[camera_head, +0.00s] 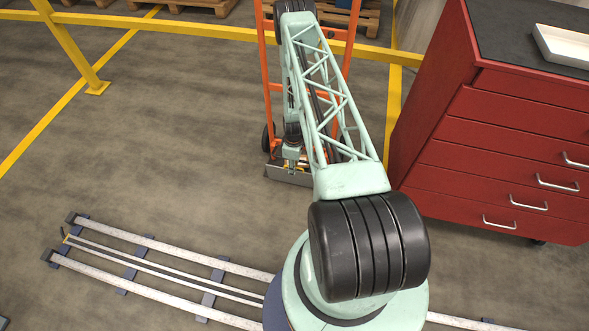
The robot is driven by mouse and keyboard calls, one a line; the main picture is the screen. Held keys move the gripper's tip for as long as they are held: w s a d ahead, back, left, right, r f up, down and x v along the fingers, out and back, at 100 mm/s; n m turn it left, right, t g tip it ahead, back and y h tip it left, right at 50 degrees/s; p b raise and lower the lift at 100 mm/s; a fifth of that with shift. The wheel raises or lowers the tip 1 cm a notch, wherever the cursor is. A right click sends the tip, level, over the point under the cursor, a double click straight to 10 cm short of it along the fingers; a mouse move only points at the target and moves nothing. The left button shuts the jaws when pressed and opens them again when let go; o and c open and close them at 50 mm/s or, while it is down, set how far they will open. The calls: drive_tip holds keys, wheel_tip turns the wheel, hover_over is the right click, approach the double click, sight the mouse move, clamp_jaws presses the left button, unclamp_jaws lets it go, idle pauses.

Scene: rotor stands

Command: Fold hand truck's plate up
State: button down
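The orange hand truck (266,62) stands upright behind my arm, near the yellow rail. Its grey plate (283,175) is low at the truck's foot, partly hidden by my arm and gripper. I cannot tell its exact angle. My gripper (291,166) points down at the end of my arm, over or at the plate. It is small and partly covered here, so its fingers and any contact with the plate are unclear. A dark wheel (267,138) shows at the truck's lower left.
A red drawer cabinet (480,150) stands close on the right, with a white tray (565,46) on top. A yellow rail (200,30) runs behind, with wooden pallets (372,20) beyond. Floor left of the truck is clear. Floor rails (150,270) cross the front.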

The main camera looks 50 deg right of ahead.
drive_tip(key=c, duration=2.8)
unclamp_jaws()
drive_tip(key=shift+w+r, duration=0.1)
drive_tip(key=shift+r, duration=0.1)
drive_tip(key=shift+r, duration=5.85)
